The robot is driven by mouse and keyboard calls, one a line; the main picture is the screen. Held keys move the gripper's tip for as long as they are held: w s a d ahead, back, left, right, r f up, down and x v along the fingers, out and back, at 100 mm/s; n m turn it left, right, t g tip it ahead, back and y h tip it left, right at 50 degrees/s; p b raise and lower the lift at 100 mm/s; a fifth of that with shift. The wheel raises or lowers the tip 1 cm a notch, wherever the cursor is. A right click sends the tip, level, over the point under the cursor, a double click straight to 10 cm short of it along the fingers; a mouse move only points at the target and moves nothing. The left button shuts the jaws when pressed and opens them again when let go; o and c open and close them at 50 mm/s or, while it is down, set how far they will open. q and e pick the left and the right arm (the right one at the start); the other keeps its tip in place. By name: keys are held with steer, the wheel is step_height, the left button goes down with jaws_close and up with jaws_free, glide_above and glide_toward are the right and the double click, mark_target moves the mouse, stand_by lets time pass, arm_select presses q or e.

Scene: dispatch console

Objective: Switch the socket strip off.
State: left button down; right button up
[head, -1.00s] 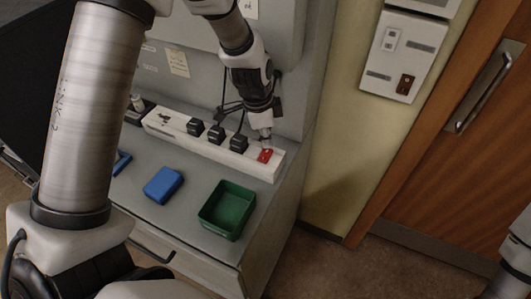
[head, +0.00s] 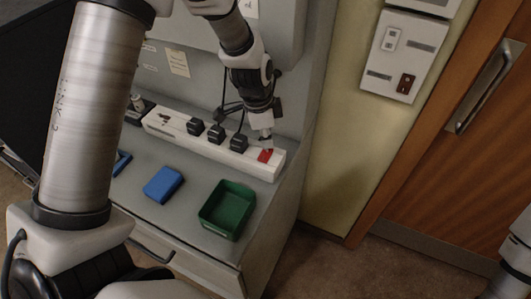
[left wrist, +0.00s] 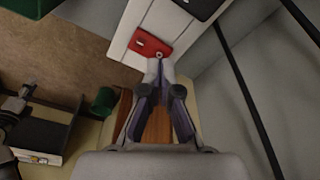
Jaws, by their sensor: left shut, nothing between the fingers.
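The white socket strip (head: 185,139) lies along the back of the grey console top, with several black plugs in it. Its red rocker switch (head: 265,156) is at the strip's right end; it also shows in the left wrist view (left wrist: 146,45). My left gripper (head: 265,140) points down, shut and empty, with its tips right at the switch. In the left wrist view the closed fingertips (left wrist: 160,62) are beside the switch's edge; whether they touch it I cannot tell. They partly cover the switch in the head view. My right gripper is not in view.
A green open bin (head: 227,210) and a blue box (head: 163,185) stand on the console in front of the strip. Black cables rise behind my left gripper. A wall panel (head: 405,54) with switches and a wooden door (head: 460,170) are at the right.

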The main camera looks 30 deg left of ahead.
mark_target(267, 150)
arm_select(q)
steer(key=shift+f+b, duration=0.7)
steer(key=shift+f, duration=0.25)
stand_by(0.3)
steer(key=shift+r, duration=0.15)
step_height(267, 150, up, 7)
steer(key=p, duration=0.5)
steer(key=shift+p, duration=0.35)
